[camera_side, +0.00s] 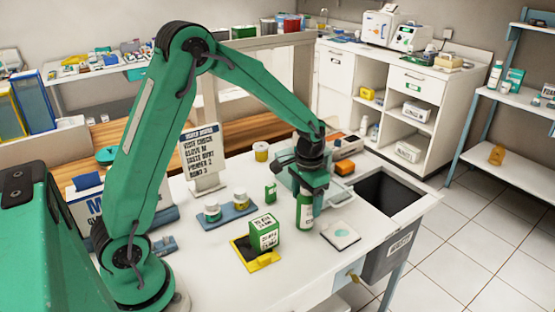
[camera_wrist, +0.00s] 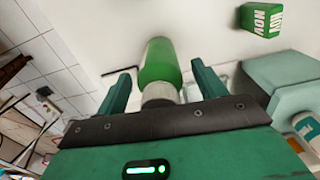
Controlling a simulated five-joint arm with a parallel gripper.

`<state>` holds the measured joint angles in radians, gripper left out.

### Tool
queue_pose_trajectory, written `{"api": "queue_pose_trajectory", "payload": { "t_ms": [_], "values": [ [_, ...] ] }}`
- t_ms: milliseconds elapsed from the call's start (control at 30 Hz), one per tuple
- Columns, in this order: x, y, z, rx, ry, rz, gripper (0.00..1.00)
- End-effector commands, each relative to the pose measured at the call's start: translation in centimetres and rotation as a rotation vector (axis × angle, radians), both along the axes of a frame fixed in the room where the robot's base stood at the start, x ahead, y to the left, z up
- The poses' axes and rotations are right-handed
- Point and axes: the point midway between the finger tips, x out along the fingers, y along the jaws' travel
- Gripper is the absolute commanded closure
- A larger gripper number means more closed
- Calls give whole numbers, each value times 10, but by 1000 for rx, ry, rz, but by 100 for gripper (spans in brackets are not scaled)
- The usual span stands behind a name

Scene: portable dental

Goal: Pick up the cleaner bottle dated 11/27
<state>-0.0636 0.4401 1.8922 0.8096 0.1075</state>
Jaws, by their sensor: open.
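A green bottle (camera_side: 305,211) with a pale label stands on the white table, directly under my gripper (camera_side: 309,187). In the wrist view the same green bottle (camera_wrist: 160,62) shows with its whitish cap towards me, between the two spread fingers of my gripper (camera_wrist: 161,74). The gripper is open, with gaps visible beside the bottle. A smaller green container (camera_side: 270,192) stands to the left. A green item with white "NOV" lettering (camera_wrist: 262,18) lies at the top right of the wrist view. I cannot read the date 11/27 on any of them.
A blue tray (camera_side: 231,216) holds two small jars. A white pad (camera_side: 340,235) lies right of the bottle. A dark open basin (camera_side: 385,192) is further right. A sign (camera_side: 202,160) stands behind.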

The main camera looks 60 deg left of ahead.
Motion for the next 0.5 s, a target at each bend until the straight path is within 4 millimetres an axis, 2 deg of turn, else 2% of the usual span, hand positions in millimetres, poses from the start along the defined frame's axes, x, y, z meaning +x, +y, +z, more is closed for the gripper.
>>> {"api": "queue_pose_trajectory", "payload": {
  "t_ms": [200, 467, 500],
  "values": [
    [0, 0, 0, 0, 0, 0, 32],
    [0, 0, 0, 0, 0, 0, 83],
    [0, 0, 1, 0, -1, 0, 84]
  ]
}}
